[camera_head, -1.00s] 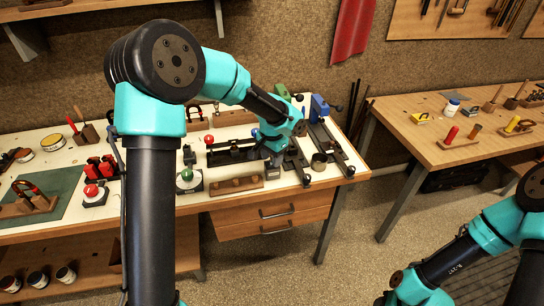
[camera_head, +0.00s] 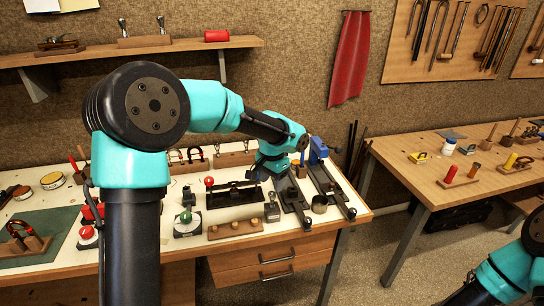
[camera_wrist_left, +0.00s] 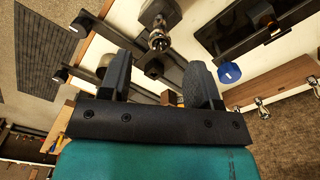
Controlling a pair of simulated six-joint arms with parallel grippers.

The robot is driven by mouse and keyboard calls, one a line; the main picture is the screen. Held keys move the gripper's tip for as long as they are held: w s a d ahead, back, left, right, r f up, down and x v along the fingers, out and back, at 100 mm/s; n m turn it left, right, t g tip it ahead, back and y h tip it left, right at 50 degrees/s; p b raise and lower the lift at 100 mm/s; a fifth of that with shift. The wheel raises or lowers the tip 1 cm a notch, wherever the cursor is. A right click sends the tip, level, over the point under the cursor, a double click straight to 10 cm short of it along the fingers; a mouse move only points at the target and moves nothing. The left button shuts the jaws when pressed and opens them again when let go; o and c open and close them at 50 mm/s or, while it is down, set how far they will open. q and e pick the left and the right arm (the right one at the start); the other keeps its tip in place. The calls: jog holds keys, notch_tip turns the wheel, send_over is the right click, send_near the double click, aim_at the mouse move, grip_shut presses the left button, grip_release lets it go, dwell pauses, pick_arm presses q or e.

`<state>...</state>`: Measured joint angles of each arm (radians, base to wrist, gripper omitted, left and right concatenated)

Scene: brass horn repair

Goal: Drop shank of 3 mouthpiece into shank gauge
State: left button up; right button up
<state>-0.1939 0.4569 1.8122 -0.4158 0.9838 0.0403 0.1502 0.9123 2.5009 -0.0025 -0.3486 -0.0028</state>
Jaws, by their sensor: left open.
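My left gripper (camera_head: 262,174) is open and hangs over the bench, between a long black tray-like fixture and two black rail stands. In the left wrist view its two dark fingers (camera_wrist_left: 158,75) stand apart with nothing gripped between them. A small metallic piece (camera_wrist_left: 158,40), possibly the mouthpiece, stands on a dark grey block (camera_wrist_left: 162,10) beyond the fingertips. A matching small upright piece (camera_head: 272,210) shows in the head view, in front of the gripper and apart from it. I cannot tell which part is the shank gauge. My right gripper is out of view.
The black fixture (camera_head: 235,195) with a red ball lies left of the gripper. A wooden rack (camera_head: 236,229) is at the front edge, and a dark cup (camera_head: 320,204) stands to the right. A blue-topped stand (camera_head: 319,148) rises behind.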

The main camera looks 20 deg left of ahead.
pick_arm(q)
notch_tip(320, 180, up, 9)
jog(key=shift+r, duration=0.15)
dwell(0.9)
